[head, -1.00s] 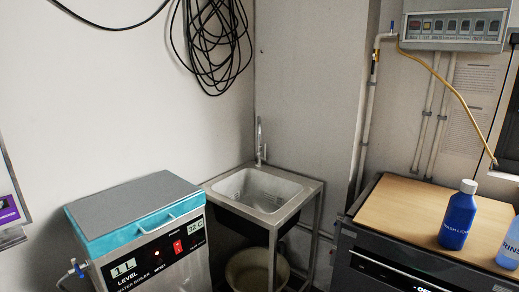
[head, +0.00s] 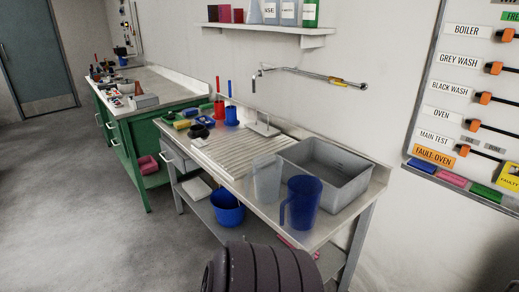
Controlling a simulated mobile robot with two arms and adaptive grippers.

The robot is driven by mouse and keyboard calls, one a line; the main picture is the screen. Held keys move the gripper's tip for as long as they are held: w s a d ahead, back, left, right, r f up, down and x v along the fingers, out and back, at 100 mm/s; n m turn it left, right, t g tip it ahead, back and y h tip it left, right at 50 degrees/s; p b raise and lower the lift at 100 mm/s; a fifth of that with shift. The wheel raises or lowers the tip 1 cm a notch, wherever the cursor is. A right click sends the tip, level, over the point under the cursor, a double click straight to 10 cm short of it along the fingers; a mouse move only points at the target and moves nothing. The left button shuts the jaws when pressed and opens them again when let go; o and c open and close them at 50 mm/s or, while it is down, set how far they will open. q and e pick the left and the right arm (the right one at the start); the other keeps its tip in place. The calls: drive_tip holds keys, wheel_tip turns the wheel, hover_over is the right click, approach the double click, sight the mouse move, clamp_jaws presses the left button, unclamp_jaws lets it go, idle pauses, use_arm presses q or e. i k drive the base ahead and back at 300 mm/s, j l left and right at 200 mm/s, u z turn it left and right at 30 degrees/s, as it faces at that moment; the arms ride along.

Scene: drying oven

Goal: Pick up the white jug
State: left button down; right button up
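The white jug (head: 267,181) is pale and see-through. It stands upright on the steel sink bench (head: 218,172), between the ribbed drainboard and the sink basin. A blue jug (head: 304,203) stands just to its right and nearer, with its handle on the left. The two jugs are close together; I cannot tell if they touch. Neither of my grippers shows in the head view.
The grey sink basin (head: 325,172) is behind the jugs. Blue and red pots (head: 231,117) and small items stand at the bench's far end. A blue bucket (head: 227,208) is on the lower shelf. A dark ribbed shape fills the bottom foreground. Floor at left is clear.

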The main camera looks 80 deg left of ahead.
sight(267, 168)
drive_tip(key=u, duration=0.9)
drive_tip(key=j+u, duration=0.1)
drive_tip(key=u, duration=1.2)
drive_tip(key=i+u, duration=0.1)
drive_tip(key=u, duration=0.35)
